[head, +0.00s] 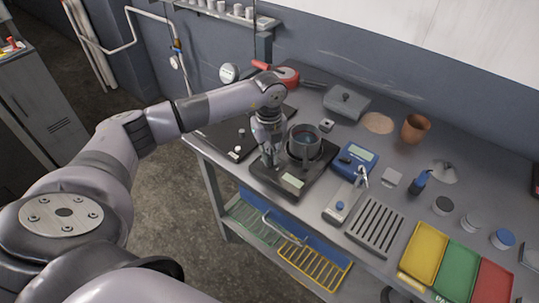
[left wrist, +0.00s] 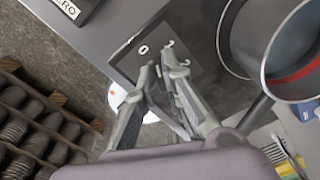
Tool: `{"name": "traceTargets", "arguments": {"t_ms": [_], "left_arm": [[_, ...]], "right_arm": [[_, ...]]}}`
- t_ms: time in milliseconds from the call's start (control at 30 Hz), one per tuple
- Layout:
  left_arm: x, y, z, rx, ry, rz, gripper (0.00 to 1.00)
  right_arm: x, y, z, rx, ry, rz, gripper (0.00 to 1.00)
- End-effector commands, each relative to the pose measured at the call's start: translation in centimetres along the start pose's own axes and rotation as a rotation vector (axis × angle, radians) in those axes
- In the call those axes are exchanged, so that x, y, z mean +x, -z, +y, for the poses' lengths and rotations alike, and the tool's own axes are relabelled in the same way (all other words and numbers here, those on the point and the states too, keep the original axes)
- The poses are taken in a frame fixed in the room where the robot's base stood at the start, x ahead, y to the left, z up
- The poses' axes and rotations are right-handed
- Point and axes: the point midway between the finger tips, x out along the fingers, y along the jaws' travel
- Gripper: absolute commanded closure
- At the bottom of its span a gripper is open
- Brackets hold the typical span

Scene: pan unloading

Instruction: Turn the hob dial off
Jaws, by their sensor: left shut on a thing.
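The black hob (head: 262,181) stands on the steel bench, with a grey pan (head: 305,141) on it. In the left wrist view the pan (left wrist: 285,50) is at the right, beside my fingers. My left gripper (head: 269,162) points down at the hob's left part, left of the pan. In the left wrist view my left gripper (left wrist: 164,70) has its fingertips close together at the white marks on the dark hob plate (left wrist: 205,75). It is shut on the hob dial, which the fingers mostly hide. Its turn position cannot be seen. My right gripper is not in view.
A second dark plate (head: 215,135) with small white knobs lies left of my gripper. A blue meter (head: 354,160) is right of the hob. Yellow (head: 425,255), green and red trays are at the front right. A brown cup (head: 415,128) stands further back.

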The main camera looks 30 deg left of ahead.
Motion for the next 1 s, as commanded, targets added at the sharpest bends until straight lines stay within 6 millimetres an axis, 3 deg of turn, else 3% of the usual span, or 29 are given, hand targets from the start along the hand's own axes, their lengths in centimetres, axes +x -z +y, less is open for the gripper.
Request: {"name": "traceTargets", "arguments": {"t_ms": [500, 1000], "left_arm": [[-0.1, -0.04, 0.09, -0.39, 0.002, -0.001, 1.0], [-0.12, -0.05, 0.11, -0.495, 0.003, -0.002, 1.0]], "right_arm": [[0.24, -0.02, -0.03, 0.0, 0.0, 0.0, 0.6], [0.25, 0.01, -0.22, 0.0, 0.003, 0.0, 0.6]]}}
